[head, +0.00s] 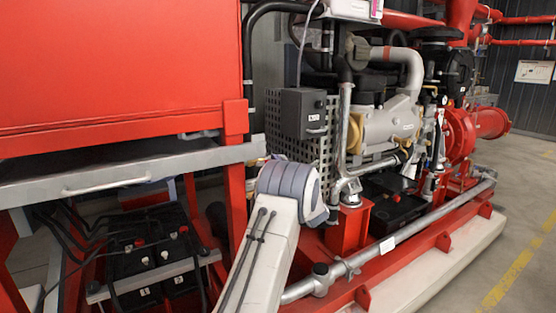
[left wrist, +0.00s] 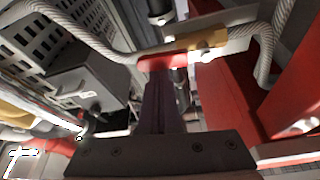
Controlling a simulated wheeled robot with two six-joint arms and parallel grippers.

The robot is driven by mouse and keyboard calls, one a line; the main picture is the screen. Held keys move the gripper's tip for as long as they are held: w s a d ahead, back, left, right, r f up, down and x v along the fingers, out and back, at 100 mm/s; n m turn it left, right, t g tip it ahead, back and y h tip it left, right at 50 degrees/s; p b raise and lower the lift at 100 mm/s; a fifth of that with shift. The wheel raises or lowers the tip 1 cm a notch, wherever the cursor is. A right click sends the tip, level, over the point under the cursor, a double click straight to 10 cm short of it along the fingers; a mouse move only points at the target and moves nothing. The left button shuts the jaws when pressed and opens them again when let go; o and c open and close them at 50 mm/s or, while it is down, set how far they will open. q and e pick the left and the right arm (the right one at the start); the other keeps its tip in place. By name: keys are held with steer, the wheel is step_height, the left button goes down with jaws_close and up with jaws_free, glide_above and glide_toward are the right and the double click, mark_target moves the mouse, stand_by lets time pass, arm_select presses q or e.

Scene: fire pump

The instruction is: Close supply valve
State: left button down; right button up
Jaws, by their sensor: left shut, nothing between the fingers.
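In the left wrist view, a brass valve body (left wrist: 203,38) sits in line with a braided steel hose (left wrist: 113,38). A short red lever (left wrist: 164,62) shows just below it. My left gripper (left wrist: 162,82) is shut and empty, and its dark fingers point at the red lever. The fingertips appear at or very near the lever; I cannot tell whether they touch. In the head view my left arm reaches up from the bottom middle, and its grey wrist hides the fingers. I cannot make out the valve there. My right gripper is in neither view.
A red cabinet (head: 110,70) and a grey drawer (head: 130,172) stand at left, above batteries (head: 150,250). A dark box (head: 303,113) on a perforated guard (head: 280,145) is beside my arm. A steel pipe (head: 400,238) runs along the red base. Open floor lies at right.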

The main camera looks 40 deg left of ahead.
arm_select(q)
steer(key=s+a+f+m+t+h+p, duration=0.1)
steer(key=s+f+m+h+p, duration=0.1)
steer(key=m, duration=0.7)
steer(key=s+f+m+t+h+p, duration=0.1)
steer(key=f+m+h+p, duration=0.2)
steer(key=m+p, duration=0.4)
steer(key=shift+s+a+f+m+h, duration=0.4)
steer(key=shift+f+m, duration=0.2)
steer(key=shift+m, duration=0.3)
steer(key=shift+s, duration=0.1)
